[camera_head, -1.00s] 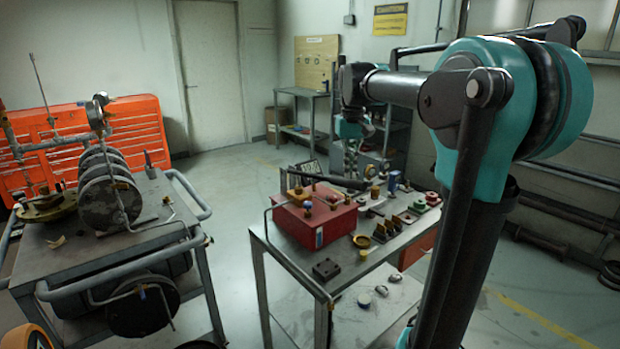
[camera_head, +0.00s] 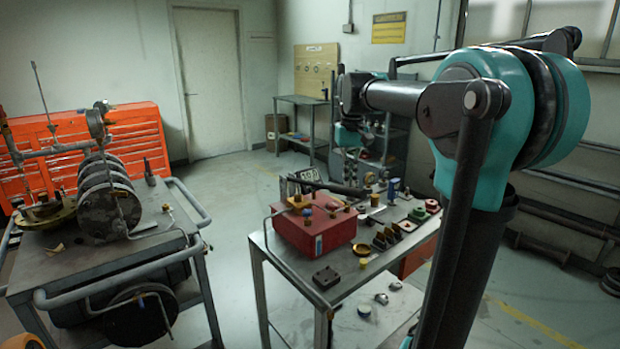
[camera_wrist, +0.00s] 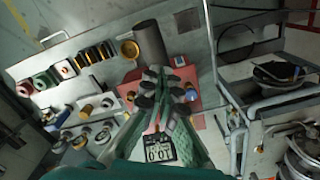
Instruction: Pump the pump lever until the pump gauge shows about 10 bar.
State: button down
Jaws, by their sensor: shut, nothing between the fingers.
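The pump is a red box (camera_head: 308,228) on the near metal table; it also shows in the wrist view (camera_wrist: 130,88). Its black lever (camera_head: 336,187) lies nearly level across the top, and its thick dark end stands out in the wrist view (camera_wrist: 150,43). The gauge is a small black display (camera_head: 302,181) behind the box. In the wrist view the display (camera_wrist: 160,150) has light digits too small to read surely. My gripper (camera_wrist: 165,92) is shut and empty above the red box, next to the lever. I cannot tell whether it touches the lever.
Small blocks and fittings (camera_head: 385,238) crowd the table right of the pump. A dark square block (camera_head: 326,278) sits near the front corner. A cart (camera_head: 150,262) with pipes and discs stands at left. The floor between cart and table is clear.

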dwell(0.3)
jog(key=shift+r, duration=2.55)
